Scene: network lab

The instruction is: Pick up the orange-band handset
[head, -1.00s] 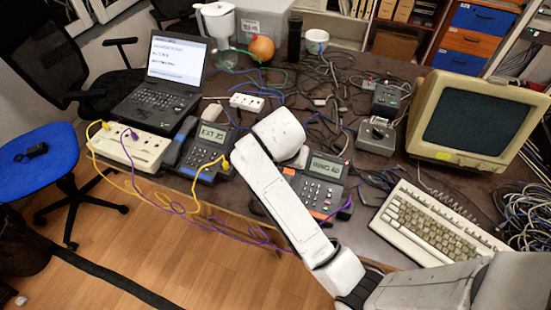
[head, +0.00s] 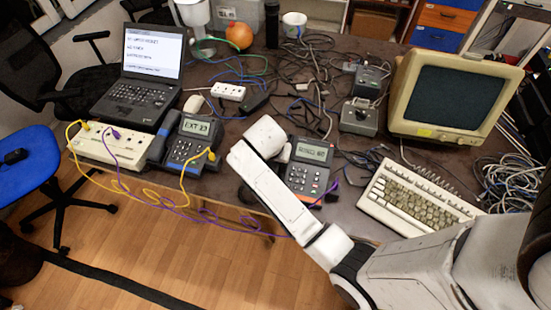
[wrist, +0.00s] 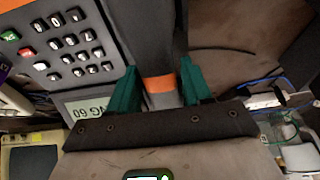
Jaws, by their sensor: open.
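The orange-band handset (wrist: 158,83) shows in the wrist view as a dark grey bar with an orange band around it, beside the keypad of its desk phone (wrist: 75,40). My gripper (wrist: 158,72) has two green fingers, one on each side of the band. It is open, with the handset between the fingers; I cannot tell whether either finger touches it. In the head view the phone (head: 308,178) stands near the table's front edge. My white arm there hides the handset and gripper.
A second phone (head: 188,147) with a yellow cable stands left, beside a cream socket box (head: 112,146). A keyboard (head: 418,198) and a monitor (head: 452,97) are on the right. Loose cables (head: 310,75) cover the table's middle. A laptop (head: 142,80) is at back left.

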